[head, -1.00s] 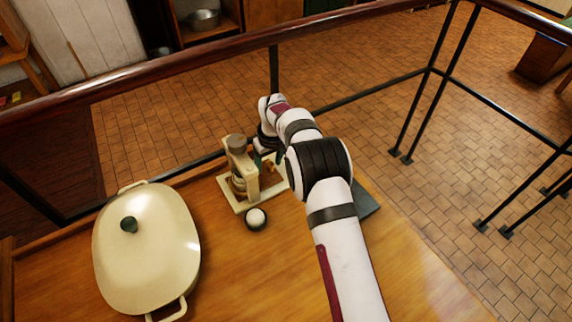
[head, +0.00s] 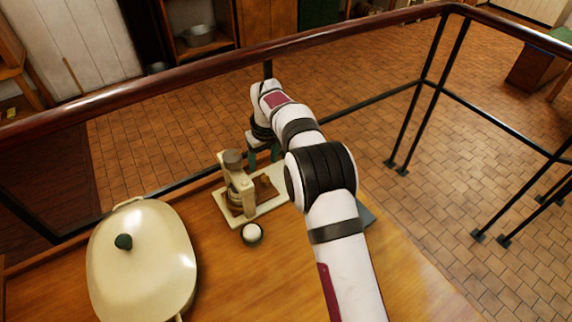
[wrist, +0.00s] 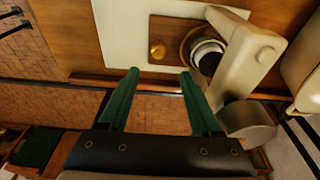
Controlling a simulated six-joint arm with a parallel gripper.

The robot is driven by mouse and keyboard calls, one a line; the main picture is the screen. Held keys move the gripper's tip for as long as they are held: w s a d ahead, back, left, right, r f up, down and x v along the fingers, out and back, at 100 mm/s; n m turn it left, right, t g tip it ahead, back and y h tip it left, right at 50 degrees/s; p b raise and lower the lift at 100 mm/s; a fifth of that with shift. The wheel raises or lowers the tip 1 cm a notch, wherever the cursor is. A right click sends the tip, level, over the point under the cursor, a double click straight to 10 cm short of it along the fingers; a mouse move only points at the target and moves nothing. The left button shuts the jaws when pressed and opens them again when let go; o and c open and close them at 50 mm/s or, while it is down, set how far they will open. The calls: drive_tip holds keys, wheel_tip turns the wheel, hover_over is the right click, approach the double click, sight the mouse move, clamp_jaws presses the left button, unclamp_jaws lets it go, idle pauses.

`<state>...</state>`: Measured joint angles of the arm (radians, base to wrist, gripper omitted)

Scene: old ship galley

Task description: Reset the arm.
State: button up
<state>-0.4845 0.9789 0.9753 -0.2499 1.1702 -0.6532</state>
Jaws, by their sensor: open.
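My gripper (head: 262,158) is at the far end of my arm, behind and right of a cream press-like machine (head: 238,192) on the table. In the wrist view its two green fingers (wrist: 158,72) are spread apart with nothing between them. My arm hides part of the base in the head view.
A large cream lidded pot (head: 145,275) stands at left. A dark rail (head: 190,72) runs behind the wooden table (head: 225,290). Bare tabletop shows at the front middle and right.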

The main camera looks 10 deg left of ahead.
drive_tip(key=s+d+r+m, duration=0.6)
drive_tip(key=s+d+r, duration=0.5)
drive_tip(key=d+r, duration=0.3)
drive_tip(key=s+d+f+m+g, duration=0.1)
drive_tip(key=s+d+m, duration=0.3)
drive_tip(key=s, duration=0.9)
drive_tip(key=s+d+f+m, duration=0.1)
drive_tip(key=s+d+m, duration=0.3)
drive_tip(key=s, duration=0.9)
drive_tip(key=d, duration=0.2)
drive_tip(key=shift+s+d+f+m+g, duration=0.3)
drive_tip(key=shift+s+d+f+g, duration=0.05)
drive_tip(key=shift+s+g, duration=0.05)
